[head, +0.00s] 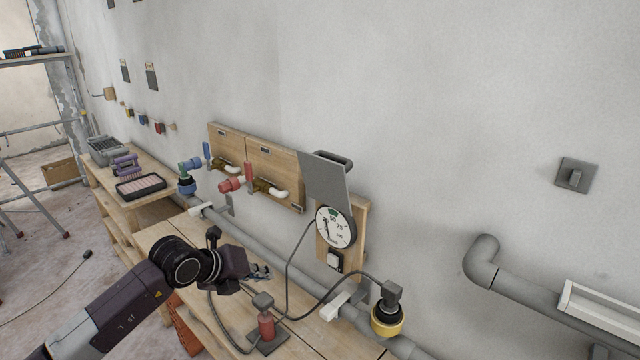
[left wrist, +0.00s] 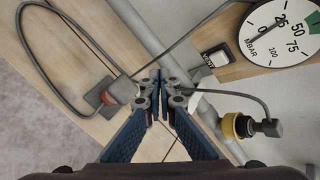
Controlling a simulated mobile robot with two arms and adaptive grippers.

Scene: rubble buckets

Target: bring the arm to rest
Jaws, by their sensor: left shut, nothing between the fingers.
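My left arm comes in from the lower left in the head view. Its gripper (head: 262,272) is above the wooden bench, pointing right, near a small red device on a dark base (head: 266,328). In the left wrist view the gripper (left wrist: 158,78) has its fingertips together with nothing between them. The red device (left wrist: 122,90) lies left of the fingers there, apart from them as far as I can see. My right gripper does not show.
A round gauge (head: 336,227) on a wooden board is on the wall, with a grey plate (head: 326,181) above it. A pipe with a yellow-collared fitting (head: 387,318) runs along the bench's back. Black cables loop near the gripper.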

